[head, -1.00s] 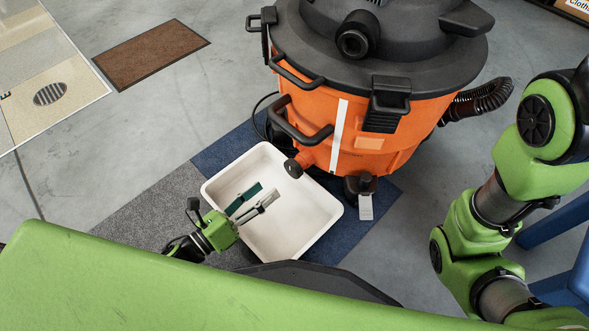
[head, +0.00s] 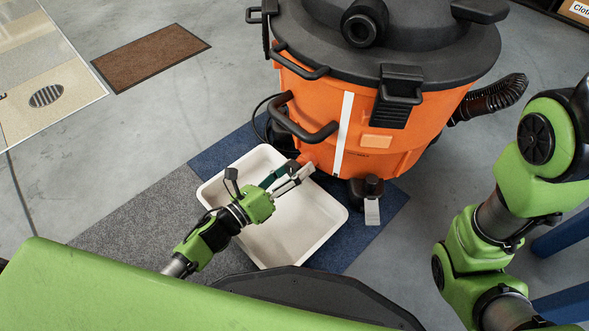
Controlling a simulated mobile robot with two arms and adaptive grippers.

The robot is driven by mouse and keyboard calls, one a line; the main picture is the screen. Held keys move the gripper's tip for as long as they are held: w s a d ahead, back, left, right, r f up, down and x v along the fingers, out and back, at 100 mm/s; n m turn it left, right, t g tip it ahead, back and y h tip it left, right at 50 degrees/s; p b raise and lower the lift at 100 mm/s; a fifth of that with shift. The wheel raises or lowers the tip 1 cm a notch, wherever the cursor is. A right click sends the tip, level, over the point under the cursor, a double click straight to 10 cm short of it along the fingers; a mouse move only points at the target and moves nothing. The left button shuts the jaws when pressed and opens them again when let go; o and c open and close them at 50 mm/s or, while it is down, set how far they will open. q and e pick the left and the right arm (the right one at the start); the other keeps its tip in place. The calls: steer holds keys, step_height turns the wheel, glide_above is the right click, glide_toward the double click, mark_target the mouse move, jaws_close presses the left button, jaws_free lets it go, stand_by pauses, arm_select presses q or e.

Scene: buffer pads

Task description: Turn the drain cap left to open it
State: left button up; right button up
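An orange shop vacuum (head: 365,133) with a black lid stands on a blue mat. Its short orange drain spout sticks out low on the front left; the dark drain cap at its end is largely hidden by my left gripper (head: 304,169). The two fingers, one dark green and one pale grey, are apart with their tips at the cap. I cannot tell whether they touch it. A white tray (head: 328,221) lies below the spout and under the gripper. My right arm shows at the right, but its gripper is out of view.
A black caster (head: 367,187) with a pale tag stands right of the tray. A black hose (head: 492,98) leaves the vacuum at the right. Blue legs (head: 562,228) stand at the right edge. A brown mat (head: 150,57) lies on open floor at the upper left.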

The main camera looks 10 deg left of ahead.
arm_select(q)
steer(key=c, duration=1)
